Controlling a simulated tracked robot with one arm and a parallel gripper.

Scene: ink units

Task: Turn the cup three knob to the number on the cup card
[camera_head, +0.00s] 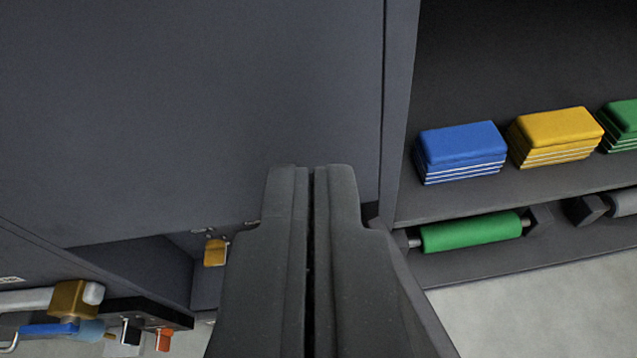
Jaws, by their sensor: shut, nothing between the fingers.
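My gripper (312,172) is shut and empty in the lower middle of the head camera view. Its two dark fingers lie side by side with a thin dark seam between them. A plain dark grey panel (190,110) fills the upper left behind the fingertips. I cannot tell whether the fingertips touch it. No knob, cup or cup card can be made out in this view. The fingers hide part of the panel's lower edge.
An open shelf (570,180) at right holds a blue block (460,145), a yellow block (555,130) and a green block (620,120). A green roller (470,233) sits below. A brass valve (73,298) with a blue lever (48,328) is at lower left. Pale floor (540,305) shows lower right.

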